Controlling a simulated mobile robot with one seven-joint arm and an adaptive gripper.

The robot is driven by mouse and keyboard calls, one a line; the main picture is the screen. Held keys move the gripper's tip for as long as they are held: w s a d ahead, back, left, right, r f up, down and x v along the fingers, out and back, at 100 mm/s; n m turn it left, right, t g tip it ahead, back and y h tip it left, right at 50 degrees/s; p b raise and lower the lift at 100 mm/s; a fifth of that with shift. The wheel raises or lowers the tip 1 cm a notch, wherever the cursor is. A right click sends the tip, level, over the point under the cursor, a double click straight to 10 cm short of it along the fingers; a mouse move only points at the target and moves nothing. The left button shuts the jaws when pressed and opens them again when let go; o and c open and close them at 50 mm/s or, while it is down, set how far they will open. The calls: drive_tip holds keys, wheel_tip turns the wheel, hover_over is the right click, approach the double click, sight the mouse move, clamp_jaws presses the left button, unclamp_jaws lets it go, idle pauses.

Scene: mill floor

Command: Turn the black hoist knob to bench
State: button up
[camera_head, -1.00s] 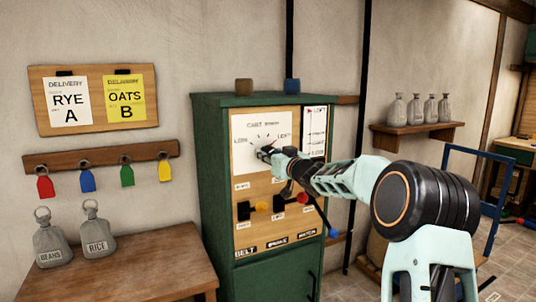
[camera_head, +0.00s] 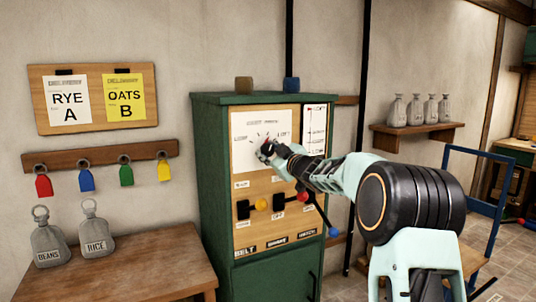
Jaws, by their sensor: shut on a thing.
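The black hoist knob (camera_head: 265,149) is on the white dial plate (camera_head: 246,158) at the top of the panel of the green cabinet (camera_head: 216,196). My gripper (camera_head: 270,151) is shut on the knob, coming in from the right. The knob shows only in part, with a bit of red by it. Dial marks and labels ring it, but they are too small and too covered to read fully. I cannot tell which mark the knob points at.
Below the dial are black levers with a yellow knob (camera_head: 262,205) and a red knob (camera_head: 302,197). A blue-tipped lever (camera_head: 333,232) sticks out at the cabinet's right. A wooden table (camera_head: 150,262) with grey sacks (camera_head: 96,232) stands at left.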

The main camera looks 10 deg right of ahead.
drive_tip(key=shift+n, duration=0.6)
drive_tip(key=o, duration=1.1)
drive_tip(key=shift+o, duration=0.2)
drive_tip(key=shift+s, duration=0.1)
drive_tip(key=v, duration=1.1)
drive_tip(key=shift+s+d, duration=0.2)
drive_tip(key=shift+s, duration=0.15)
drive_tip(key=shift+r, duration=0.1)
